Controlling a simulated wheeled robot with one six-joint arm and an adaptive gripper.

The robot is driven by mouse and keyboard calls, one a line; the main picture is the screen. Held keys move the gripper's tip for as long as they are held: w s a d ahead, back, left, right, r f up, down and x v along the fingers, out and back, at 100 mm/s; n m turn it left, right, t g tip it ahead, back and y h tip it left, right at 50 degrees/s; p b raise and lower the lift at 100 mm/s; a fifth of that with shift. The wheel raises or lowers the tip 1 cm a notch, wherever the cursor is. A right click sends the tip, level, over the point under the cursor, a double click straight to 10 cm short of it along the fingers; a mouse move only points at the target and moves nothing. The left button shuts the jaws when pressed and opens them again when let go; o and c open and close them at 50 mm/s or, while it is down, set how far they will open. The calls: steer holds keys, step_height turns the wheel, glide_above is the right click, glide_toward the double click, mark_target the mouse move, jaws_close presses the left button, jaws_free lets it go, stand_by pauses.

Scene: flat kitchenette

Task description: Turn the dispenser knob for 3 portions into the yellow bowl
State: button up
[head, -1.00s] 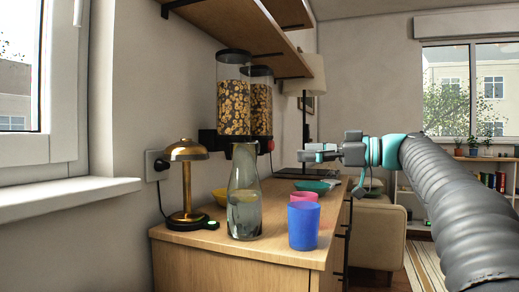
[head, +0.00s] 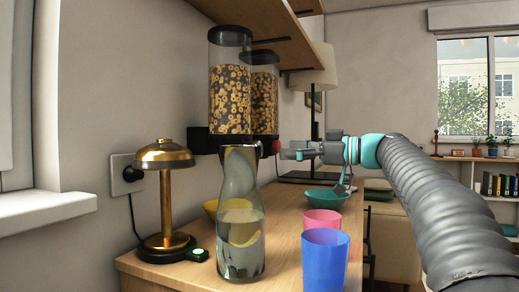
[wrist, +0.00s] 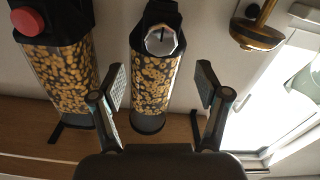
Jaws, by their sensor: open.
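Two dispensers of ring-shaped cereal, a near one (head: 230,98) and a far one (head: 264,98), hang side by side at the wall. The far one has a red knob (head: 276,146), also at the wrist view's upper left (wrist: 24,21). In the wrist view, the near one (wrist: 153,82) has a pale faceted knob (wrist: 161,40). The yellow bowl (head: 210,207) stands on the counter, partly hidden behind the glass carafe and seen through it. My gripper (head: 287,154) is open and empty, right of the red knob in the head view; its fingers (wrist: 160,86) are spread before the near dispenser.
The glass carafe (head: 240,238) stands in front of the dispensers. A brass lamp (head: 166,200) is left; blue (head: 325,262) and pink (head: 322,221) cups and a teal bowl (head: 326,197) are right. A wooden shelf (head: 262,22) runs above the dispensers.

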steer(key=x, duration=0.8)
steer(key=shift+a+p, duration=0.25)
steer(key=shift+p, duration=0.15)
steer(key=shift+c, duration=0.2)
steer(key=c, duration=1.1)
